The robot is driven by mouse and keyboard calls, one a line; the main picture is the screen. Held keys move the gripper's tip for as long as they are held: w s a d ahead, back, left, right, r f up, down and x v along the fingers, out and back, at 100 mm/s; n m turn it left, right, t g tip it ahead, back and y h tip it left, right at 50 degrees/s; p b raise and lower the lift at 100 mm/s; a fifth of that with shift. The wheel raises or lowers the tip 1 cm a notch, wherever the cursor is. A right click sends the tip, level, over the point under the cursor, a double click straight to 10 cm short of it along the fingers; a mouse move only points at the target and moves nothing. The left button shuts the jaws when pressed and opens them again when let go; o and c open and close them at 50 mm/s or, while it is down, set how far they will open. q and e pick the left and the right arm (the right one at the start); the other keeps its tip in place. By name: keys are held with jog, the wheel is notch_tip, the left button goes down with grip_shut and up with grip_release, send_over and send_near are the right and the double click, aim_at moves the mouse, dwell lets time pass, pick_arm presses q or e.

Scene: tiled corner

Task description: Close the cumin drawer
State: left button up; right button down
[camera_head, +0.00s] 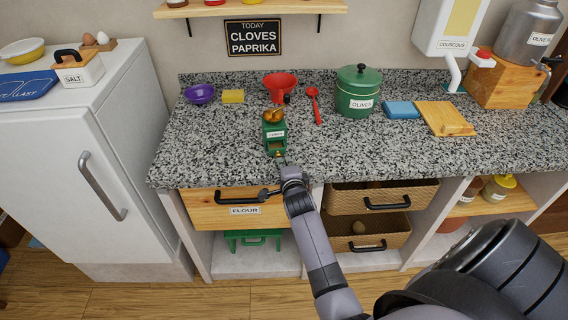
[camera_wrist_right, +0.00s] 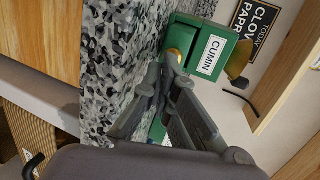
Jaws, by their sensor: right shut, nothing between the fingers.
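A green spice mill (camera_head: 273,138) labelled CUMIN stands near the front edge of the granite counter, with a brass-coloured top. It also shows in the wrist view (camera_wrist_right: 225,38), tilted by the camera. A brass knob shows on its counter-facing front, partly hidden by my fingers; how far the cumin drawer stands out is unclear. My right gripper (camera_head: 282,162) is shut and empty, just in front of the mill's lower front. In the wrist view its fingertips (camera_wrist_right: 172,60) are at or very near the brass knob; contact is unclear. My left gripper is not in view.
The wooden FLOUR drawer (camera_head: 220,210) is below the counter.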

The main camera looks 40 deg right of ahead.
aim_at(281, 152)
jog(key=shift+s, duration=0.1)
jog(key=b+x, duration=0.1)
jog(key=x, duration=0.1)
jog(key=r+b+x, duration=0.1)
jog(key=x, duration=0.1)
jog(key=shift+f, duration=0.1)
jog(key=shift+w+d, duration=0.15)
jog(key=shift+w, duration=0.35)
jog(key=shift+r, duration=0.2)
jog(key=shift+s, duration=0.1)
